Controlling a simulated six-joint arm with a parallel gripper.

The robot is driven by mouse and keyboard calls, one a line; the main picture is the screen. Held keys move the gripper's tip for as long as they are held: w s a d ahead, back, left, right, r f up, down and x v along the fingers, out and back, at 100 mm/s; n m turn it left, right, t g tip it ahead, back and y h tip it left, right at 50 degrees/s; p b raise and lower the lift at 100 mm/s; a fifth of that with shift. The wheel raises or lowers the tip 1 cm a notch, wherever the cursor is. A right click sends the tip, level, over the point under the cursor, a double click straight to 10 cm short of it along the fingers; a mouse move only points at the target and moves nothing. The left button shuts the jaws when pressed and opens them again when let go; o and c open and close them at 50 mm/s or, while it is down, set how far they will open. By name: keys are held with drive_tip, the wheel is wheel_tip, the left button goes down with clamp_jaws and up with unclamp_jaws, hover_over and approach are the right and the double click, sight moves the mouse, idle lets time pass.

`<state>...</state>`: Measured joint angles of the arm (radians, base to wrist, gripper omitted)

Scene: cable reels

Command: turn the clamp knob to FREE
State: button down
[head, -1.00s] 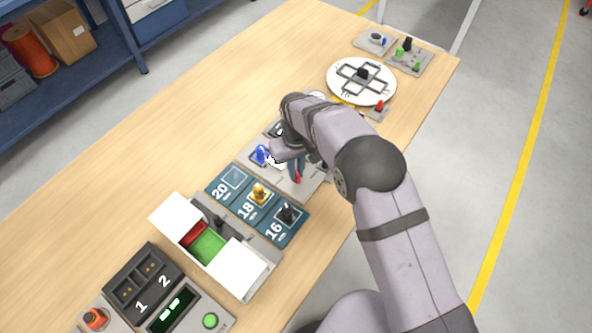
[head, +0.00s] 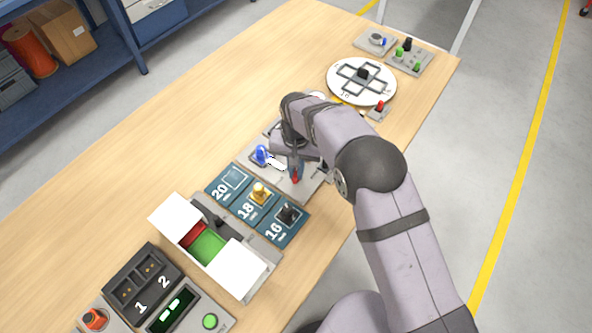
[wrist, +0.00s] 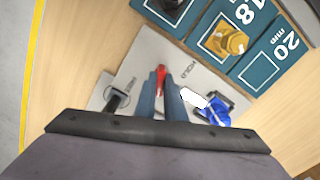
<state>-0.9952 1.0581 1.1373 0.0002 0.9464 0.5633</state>
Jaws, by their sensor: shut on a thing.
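The clamp knob shows as a narrow red piece (wrist: 160,79) between my gripper's fingers in the wrist view. Its red end also shows below the fingers in the head view (head: 295,179). My gripper (wrist: 159,92) is shut on it, with one blue-grey finger on each side. The fingers hide most of the knob. It stands on a light grey plate (wrist: 192,79) with small lettering on both sides of the fingers. The lettering right of the fingers looks like HOLD; I cannot read the FREE mark or tell the knob's exact angle.
A blue part with a white piece (wrist: 216,111) and a black lever (wrist: 117,100) flank the fingers closely. The teal size panel (head: 243,211) holds a yellow fitting (head: 260,194). A white round disc (head: 347,91) lies beyond the arm. The table's left side is clear.

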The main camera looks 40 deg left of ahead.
sight(296, 172)
drive_tip(key=m, duration=0.5)
drive_tip(key=c, duration=1.9)
unclamp_jaws()
drive_tip(key=shift+o, duration=0.2)
drive_tip(key=shift+r+p, duration=2.2)
drive_tip(key=shift+r, duration=1.3)
